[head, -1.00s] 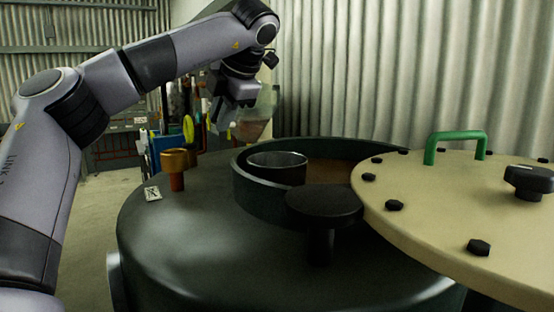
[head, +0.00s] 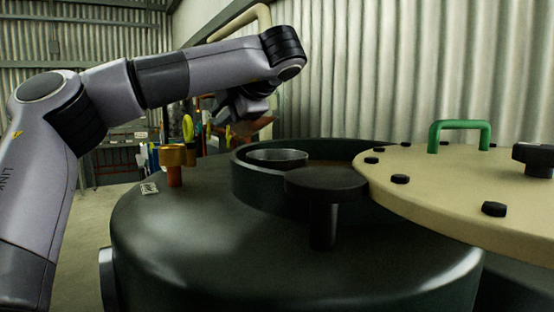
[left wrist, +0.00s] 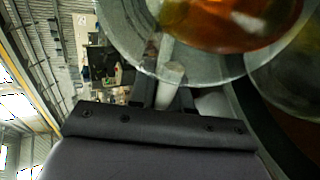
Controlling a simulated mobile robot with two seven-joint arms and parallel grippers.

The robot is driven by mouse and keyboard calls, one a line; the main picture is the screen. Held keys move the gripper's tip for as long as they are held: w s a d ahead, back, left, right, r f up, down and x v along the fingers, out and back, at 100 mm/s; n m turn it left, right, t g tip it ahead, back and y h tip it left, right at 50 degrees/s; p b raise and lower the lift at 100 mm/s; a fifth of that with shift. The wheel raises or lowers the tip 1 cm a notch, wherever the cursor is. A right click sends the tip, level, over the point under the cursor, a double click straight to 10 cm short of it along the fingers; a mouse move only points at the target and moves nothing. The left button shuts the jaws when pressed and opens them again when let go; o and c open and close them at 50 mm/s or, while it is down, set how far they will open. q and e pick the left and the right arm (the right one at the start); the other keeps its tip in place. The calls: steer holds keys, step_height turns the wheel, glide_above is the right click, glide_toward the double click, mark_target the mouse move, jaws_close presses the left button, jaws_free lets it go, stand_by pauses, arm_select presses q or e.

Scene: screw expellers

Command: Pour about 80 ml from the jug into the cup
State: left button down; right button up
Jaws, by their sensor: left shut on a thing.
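My left gripper (head: 243,104) is shut on the jug, left of and above the tank opening. In the left wrist view its fingers (left wrist: 165,95) close around the pale jug handle (left wrist: 170,75). The clear jug (left wrist: 150,60) holds amber liquid (left wrist: 225,22). In the head view the jug (head: 258,126) is mostly hidden behind my gripper and looks tilted. The cup (head: 277,155) stands inside the tank's raised ring, its rim showing. A clear round thing (left wrist: 290,75) at the right of the left wrist view appears to be the cup. I cannot see any stream. My right gripper is not in view.
The dark tank (head: 200,240) has a raised ring (head: 250,183) around its opening. A black round knob (head: 325,182) stands in front of the cup. A beige bolted lid (head: 440,180) with a green handle (head: 460,125) covers the right side. A brass fitting (head: 173,160) stands at left.

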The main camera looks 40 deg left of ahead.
arm_select(q)
steer(key=shift+d+f+y+b, duration=0.15)
steer(key=shift+f+y+b, duration=0.15)
steer(key=shift+y+b, duration=0.8)
steer(key=shift+b, duration=0.35)
steer(key=shift+r, duration=0.1)
steer(key=shift+d+f+y+b, duration=0.3)
steer(key=shift+y+b, duration=0.4)
steer(key=shift+b, duration=0.95)
steer(key=r+h+p, duration=0.1)
steer(key=p, duration=0.2)
steer(key=h+p, duration=0.1)
steer(key=p, duration=0.2)
steer(key=shift+a+r+h, duration=0.35)
steer(key=shift+a+h, duration=0.05)
steer(key=shift+f, duration=0.4)
